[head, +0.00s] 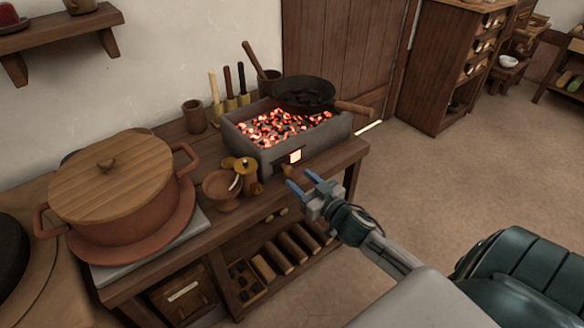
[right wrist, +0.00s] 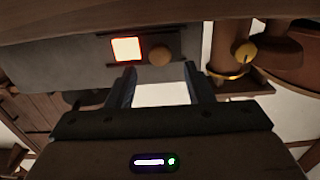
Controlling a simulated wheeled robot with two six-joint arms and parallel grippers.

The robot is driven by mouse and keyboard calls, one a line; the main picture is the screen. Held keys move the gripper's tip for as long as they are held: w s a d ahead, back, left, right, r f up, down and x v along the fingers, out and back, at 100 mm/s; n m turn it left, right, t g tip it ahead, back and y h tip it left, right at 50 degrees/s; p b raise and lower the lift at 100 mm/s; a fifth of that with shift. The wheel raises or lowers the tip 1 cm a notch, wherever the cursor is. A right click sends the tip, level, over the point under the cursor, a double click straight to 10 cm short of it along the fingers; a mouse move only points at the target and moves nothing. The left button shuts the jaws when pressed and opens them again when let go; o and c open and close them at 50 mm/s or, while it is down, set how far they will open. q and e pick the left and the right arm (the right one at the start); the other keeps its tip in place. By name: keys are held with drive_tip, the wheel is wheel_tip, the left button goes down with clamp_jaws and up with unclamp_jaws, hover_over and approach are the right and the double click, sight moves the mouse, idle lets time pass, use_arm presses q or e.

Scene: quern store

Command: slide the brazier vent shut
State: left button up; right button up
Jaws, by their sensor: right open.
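The brazier (head: 335,136) is a grey box of glowing coals on the wooden bench. Its front vent opening glows orange (head: 295,156), and it also shows in the right wrist view (right wrist: 127,49). A round wooden knob (right wrist: 160,56) sits beside the opening between dark rails; it also shows in the head view (head: 288,169). The vent is open at least in part. My right gripper (head: 301,180) is open and empty, just in front of the knob. In the right wrist view its fingertips (right wrist: 160,72) are on either side of the knob, apart from it. My left gripper is out of view.
A dark pan (head: 305,92) rests on the brazier, its handle sticking out right. A bowl (head: 222,190) and a brass-topped item (head: 246,170) stand close left of the vent. A large lidded pot (head: 125,215) stands further left. The floor at right is clear.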

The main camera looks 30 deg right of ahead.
sight(290, 171)
drive_tip(key=shift+w+r+p, duration=0.1)
drive_tip(key=shift+w+p, duration=0.25)
drive_tip(key=shift+w, duration=0.8)
drive_tip(key=shift+w+a+b, duration=0.15)
drive_tip(key=shift+w+b, duration=0.55)
drive_tip(key=shift+w, duration=0.35)
clamp_jaws()
